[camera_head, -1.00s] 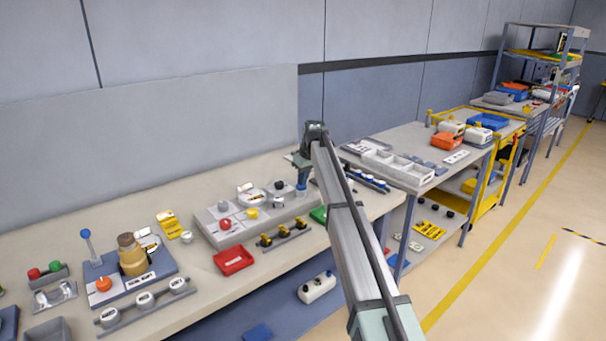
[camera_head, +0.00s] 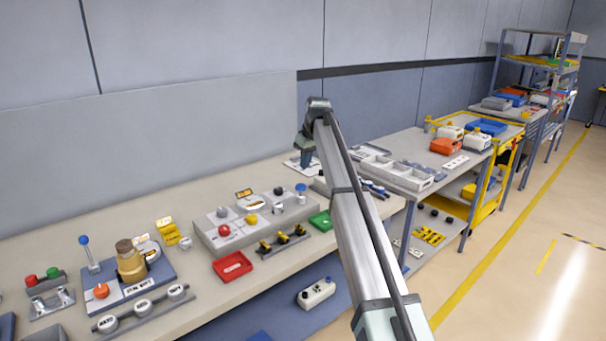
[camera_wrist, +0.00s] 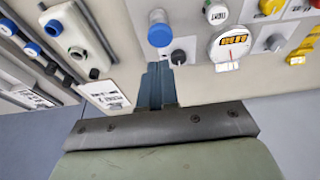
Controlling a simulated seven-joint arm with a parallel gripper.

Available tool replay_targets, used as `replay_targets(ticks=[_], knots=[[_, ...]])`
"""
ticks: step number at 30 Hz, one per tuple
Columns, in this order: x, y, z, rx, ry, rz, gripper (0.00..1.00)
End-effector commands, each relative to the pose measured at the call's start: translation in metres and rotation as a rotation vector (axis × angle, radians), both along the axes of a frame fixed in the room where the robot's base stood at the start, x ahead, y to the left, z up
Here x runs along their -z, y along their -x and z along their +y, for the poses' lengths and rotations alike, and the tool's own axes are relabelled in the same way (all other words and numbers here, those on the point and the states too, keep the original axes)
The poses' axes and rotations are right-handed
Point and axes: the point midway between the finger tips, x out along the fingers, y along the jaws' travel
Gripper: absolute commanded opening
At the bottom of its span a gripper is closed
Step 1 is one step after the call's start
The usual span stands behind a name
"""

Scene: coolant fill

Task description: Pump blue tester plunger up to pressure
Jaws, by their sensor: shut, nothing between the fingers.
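The blue tester plunger (camera_head: 300,187) has a round blue cap on a pale stem and stands upright at the right end of the grey panel (camera_head: 205,233). In the wrist view the blue cap (camera_wrist: 160,36) lies just beyond my fingertips, with a visible gap. My gripper (camera_head: 305,168) points down above the bench, behind the plunger in the head view. In the wrist view the fingers of my gripper (camera_wrist: 158,70) are together and empty.
A black knob (camera_wrist: 178,57) stands close to the plunger. A green tray (camera_head: 320,219) and a red tray (camera_head: 233,266) lie in front of the panel.

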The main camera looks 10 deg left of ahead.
Motion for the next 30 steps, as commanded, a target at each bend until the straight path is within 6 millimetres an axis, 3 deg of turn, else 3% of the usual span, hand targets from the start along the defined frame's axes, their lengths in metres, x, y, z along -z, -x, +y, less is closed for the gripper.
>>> replay_targets(ticks=[3,9,30], knots=[[-0.018,0.003,-0.004,0.0,-0.001,-0.001,0.0],[-0.035,0.007,-0.007,0.0,-0.001,-0.001,0.0],[-0.039,0.008,-0.008,0.0,0.0,0.0,0.0]])
